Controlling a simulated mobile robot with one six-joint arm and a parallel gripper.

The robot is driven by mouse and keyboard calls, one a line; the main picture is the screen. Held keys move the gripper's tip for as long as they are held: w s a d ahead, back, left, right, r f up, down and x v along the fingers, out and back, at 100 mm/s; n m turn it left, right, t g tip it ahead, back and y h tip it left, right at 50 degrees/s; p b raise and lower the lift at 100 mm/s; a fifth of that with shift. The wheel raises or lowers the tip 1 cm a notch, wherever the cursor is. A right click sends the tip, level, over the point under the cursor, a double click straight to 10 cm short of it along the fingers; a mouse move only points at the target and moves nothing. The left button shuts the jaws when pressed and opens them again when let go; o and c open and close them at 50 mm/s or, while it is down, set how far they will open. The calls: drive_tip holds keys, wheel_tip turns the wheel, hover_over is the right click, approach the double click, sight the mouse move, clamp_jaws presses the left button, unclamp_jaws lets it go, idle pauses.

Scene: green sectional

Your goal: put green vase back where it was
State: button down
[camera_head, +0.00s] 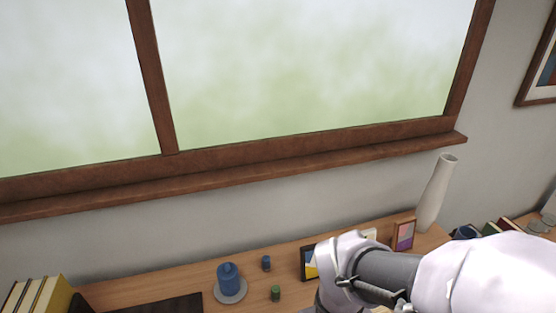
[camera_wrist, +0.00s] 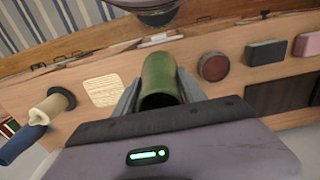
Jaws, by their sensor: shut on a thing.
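The green vase (camera_wrist: 162,82) shows in the wrist view as a dark green, hollow cylinder. It sits between the two grey fingers of my gripper (camera_wrist: 158,93), which is shut on it. Its opening faces the camera; its far end points toward the wooden surface (camera_wrist: 230,100). I cannot tell whether it touches that surface. In the head view my arm reaches in from the lower right, and the gripper and the held vase are out of sight.
In the head view the wooden top holds a blue jar (camera_head: 229,279) on a dish, small blue (camera_head: 266,263) and green (camera_head: 275,293) cylinders, picture frames (camera_head: 403,234) and a tall white vase (camera_head: 437,193). The wrist view shows a pale square (camera_wrist: 103,90) and a reddish round thing (camera_wrist: 214,67) beside the held vase.

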drive_tip(key=w+a+f+p, duration=0.1)
drive_tip(key=w+a+f, duration=0.1)
drive_tip(key=w, duration=0.5)
drive_tip(key=w+a+f+p, duration=0.1)
drive_tip(key=w+a+f, duration=0.1)
drive_tip(key=w, duration=0.5)
drive_tip(key=shift+f+p, duration=0.35)
drive_tip(key=shift+p, duration=0.05)
drive_tip(key=shift+a+f, duration=0.1)
drive_tip(key=shift+f+b, duration=0.15)
drive_tip(key=shift+b, duration=0.15)
drive_tip(key=c, duration=0.7)
unclamp_jaws()
drive_tip(key=shift+o, duration=0.2)
